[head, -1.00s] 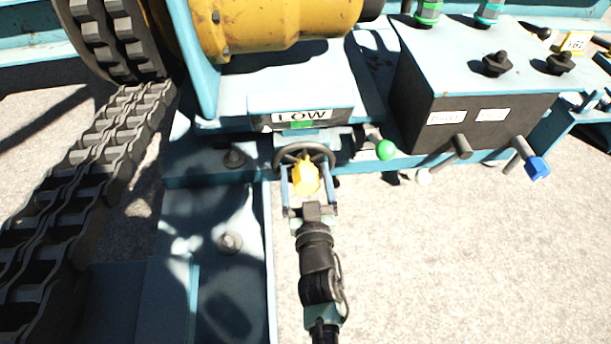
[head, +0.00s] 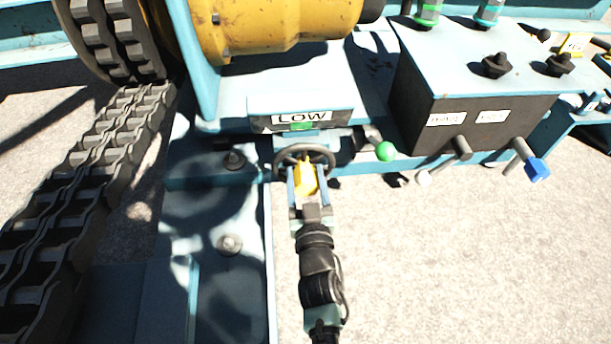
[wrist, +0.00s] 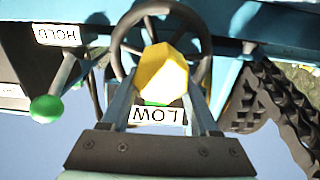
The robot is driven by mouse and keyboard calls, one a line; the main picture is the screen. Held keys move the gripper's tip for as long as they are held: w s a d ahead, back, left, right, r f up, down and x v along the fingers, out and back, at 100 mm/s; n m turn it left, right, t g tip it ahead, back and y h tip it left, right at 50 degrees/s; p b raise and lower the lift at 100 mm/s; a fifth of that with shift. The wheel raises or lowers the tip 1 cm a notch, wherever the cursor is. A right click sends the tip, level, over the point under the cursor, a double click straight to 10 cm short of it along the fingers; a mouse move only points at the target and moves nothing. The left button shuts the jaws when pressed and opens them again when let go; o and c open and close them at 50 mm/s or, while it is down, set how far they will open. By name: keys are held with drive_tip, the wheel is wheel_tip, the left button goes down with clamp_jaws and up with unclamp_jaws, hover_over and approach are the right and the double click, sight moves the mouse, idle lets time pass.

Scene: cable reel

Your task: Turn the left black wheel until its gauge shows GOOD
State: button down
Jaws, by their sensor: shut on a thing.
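The black wheel (head: 291,153) is mounted below the gauge plate on the teal frame, with a yellow knob (head: 305,182) on its rim. The gauge (head: 302,117) reads LOW, with a small green patch under the word. My gripper (head: 308,184) reaches up from below and is shut on the yellow knob, one finger on each side. In the wrist view, the yellow knob (wrist: 163,74) sits between the fingers, in front of the wheel rim (wrist: 207,62).
A green-tipped lever (head: 386,151) is just right of the wheel. A dark control box (head: 470,118) with knobs and a blue-ended handle (head: 538,169) stands further right. A heavy chain (head: 75,185) runs down the left. Pale ground at lower right is clear.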

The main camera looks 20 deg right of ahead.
drive_tip(key=m+p, duration=0.3)
drive_tip(key=p, duration=0.1)
drive_tip(key=shift+d+r+m, duration=0.1)
drive_tip(key=shift+r+m, duration=0.05)
drive_tip(key=shift+m, duration=0.15)
drive_tip(key=shift+s+d+f+m+p, duration=0.15)
drive_tip(key=shift+m+p, duration=0.35)
drive_tip(key=shift+m, duration=0.65)
drive_tip(key=shift+d+f+m+p, duration=0.15)
drive_tip(key=shift+m+p, duration=0.3)
drive_tip(key=shift+m, duration=0.7)
drive_tip(key=shift+f, duration=0.1)
drive_tip(key=shift+c, duration=0.7)
unclamp_jaws()
